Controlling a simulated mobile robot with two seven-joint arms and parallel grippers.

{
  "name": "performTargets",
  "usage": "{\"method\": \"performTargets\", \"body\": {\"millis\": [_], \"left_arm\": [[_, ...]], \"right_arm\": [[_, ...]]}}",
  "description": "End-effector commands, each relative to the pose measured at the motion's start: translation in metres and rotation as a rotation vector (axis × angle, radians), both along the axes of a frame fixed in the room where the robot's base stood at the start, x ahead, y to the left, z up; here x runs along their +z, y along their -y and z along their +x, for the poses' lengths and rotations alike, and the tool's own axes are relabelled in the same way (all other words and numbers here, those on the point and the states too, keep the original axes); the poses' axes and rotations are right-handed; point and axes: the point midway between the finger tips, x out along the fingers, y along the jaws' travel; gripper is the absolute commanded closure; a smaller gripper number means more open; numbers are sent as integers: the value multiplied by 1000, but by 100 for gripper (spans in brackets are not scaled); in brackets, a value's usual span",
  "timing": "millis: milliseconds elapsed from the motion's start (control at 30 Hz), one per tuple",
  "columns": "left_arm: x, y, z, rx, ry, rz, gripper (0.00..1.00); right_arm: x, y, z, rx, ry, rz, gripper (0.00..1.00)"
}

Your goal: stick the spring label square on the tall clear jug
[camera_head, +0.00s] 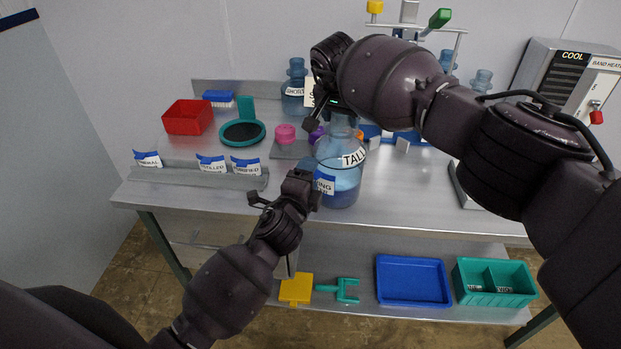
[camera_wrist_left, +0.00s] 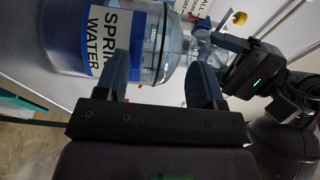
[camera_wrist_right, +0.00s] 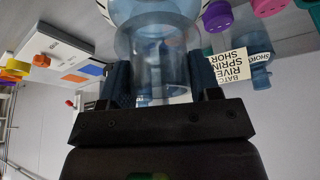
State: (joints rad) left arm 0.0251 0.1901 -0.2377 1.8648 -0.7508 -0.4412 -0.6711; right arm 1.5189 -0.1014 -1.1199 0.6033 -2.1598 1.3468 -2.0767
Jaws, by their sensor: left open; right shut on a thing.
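The tall clear jug (camera_head: 342,195) stands upright near the front of the bench, with bluish water inside and a TALL marking. My right gripper (camera_wrist_right: 158,85) is shut on its neck from above. The spring label (camera_head: 324,184), white with a blue part and reading SPRING WATER, lies against the jug's front left side. It also shows in the left wrist view (camera_wrist_left: 107,42). My left gripper (camera_wrist_left: 170,75) is open right beside the label and jug wall, with nothing between its fingers. Whether the label sits exactly square is hard to tell.
A label rack (camera_head: 195,175) with several labels stands at the front left. Behind are a red bin (camera_head: 187,117), a green round pad (camera_head: 242,133), a pink cap (camera_head: 285,133) and another jug (camera_head: 294,98). A COOL band heater (camera_head: 570,75) stands right. Trays lie on the lower shelf.

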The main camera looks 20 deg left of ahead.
Motion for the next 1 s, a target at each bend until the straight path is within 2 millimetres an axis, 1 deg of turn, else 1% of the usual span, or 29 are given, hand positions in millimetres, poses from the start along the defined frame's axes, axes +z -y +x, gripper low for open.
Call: {"method": "performTargets", "body": {"millis": [500, 700, 933, 967, 1000], "left_arm": [[22, -6, -12, 0, 2, 0, 38], [27, -6, -15, -1, 1, -1, 38], [27, -6, -15, -1, 0, -1, 38], [27, -6, -15, -1, 0, -1, 38], [27, -6, -15, -1, 0, -1, 38]], "right_arm": [[1, 0, 0, 0, 1, 1, 71], [1, 0, 0, 0, 1, 1, 71], [1, 0, 0, 0, 1, 1, 71], [1, 0, 0, 0, 1, 1, 42], [1, 0, 0, 0, 1, 1, 35]]}}
